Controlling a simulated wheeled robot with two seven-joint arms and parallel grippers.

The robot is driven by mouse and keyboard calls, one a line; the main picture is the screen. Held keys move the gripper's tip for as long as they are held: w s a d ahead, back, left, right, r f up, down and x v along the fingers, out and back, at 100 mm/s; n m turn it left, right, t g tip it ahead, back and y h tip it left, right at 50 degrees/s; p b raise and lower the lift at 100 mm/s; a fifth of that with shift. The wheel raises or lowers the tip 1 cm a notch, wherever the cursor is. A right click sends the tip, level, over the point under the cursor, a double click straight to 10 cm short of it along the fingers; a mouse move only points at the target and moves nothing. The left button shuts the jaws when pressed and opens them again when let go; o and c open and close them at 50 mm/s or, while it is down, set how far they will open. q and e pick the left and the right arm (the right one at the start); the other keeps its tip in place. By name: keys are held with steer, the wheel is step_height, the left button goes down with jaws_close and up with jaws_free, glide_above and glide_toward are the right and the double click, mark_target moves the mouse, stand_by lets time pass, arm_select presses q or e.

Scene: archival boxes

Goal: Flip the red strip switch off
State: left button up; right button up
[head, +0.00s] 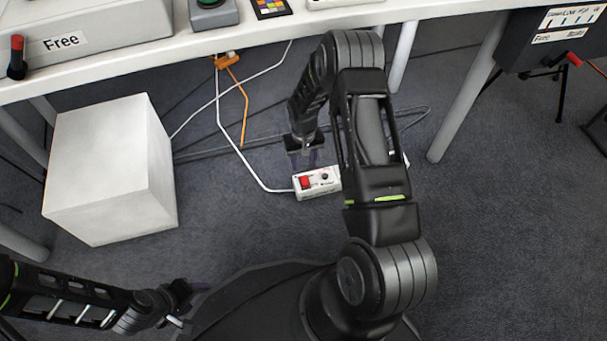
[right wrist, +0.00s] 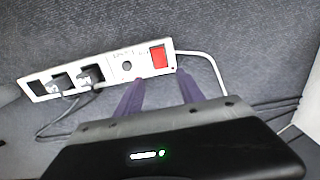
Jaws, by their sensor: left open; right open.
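A white power strip (head: 326,184) lies on the carpet under the table, partly hidden behind my right arm in the head view. Its red switch (head: 305,182) is at the left end of the strip there. In the right wrist view the strip (right wrist: 118,71) runs across the upper left, with the red switch (right wrist: 159,57) at its right end. My right gripper (right wrist: 160,88) is open, its two purple fingers just short of the strip on either side of the switch. It shows in the head view (head: 304,160) just behind the switch. My left gripper (head: 184,302) is open and empty at the lower left.
A white box (head: 108,165) stands on the floor at the left. The white table (head: 250,38) overhangs the far side, with table legs (head: 465,90) at the right. A white cable (head: 232,140) runs from the strip. Two black plugs (right wrist: 92,75) sit in the strip.

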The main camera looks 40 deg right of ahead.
mark_target(303, 178)
steer(key=shift+f, duration=0.1)
step_height(303, 178, down, 8)
steer(key=b, duration=0.4)
steer(key=shift+c, duration=0.3)
steer(key=shift+r, duration=0.2)
jaws_close()
